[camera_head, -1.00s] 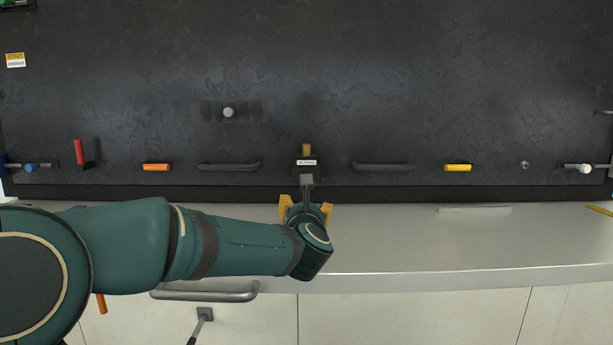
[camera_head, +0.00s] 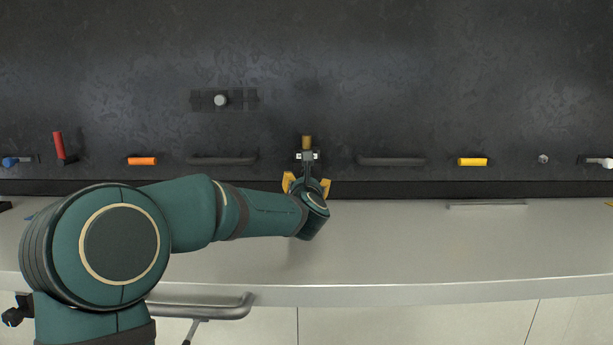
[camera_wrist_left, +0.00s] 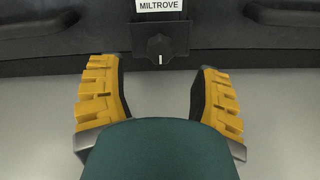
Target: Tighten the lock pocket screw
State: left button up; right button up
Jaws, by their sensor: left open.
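A dark mount with a white label reading MILTROVE (camera_wrist_left: 160,5) is on the black panel. Under the label is a small black knob (camera_wrist_left: 159,48) with a white mark pointing down. In the head view my arm and gripper cover most of that mount, and only the label and a brown-yellow piece (camera_head: 307,142) above it show clearly. My left gripper (camera_head: 306,183) is open and empty just in front of and below the mount. In the left wrist view its yellow fingers (camera_wrist_left: 160,98) are spread either side, apart from the knob. I cannot tell for certain which part is the screw.
Dark bar handles (camera_head: 222,160) (camera_head: 391,161) flank the mount. An orange handle (camera_head: 141,161), a red lever (camera_head: 59,145), a yellow handle (camera_head: 472,161) and a grey knob (camera_head: 221,100) are on the panel. The grey ledge (camera_head: 420,250) below is mostly clear.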

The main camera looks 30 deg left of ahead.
pick_arm(q)
jog(key=x, duration=0.5)
jog(key=shift+w+a, duration=0.2)
jog(key=shift+w, duration=0.1)
grip_shut()
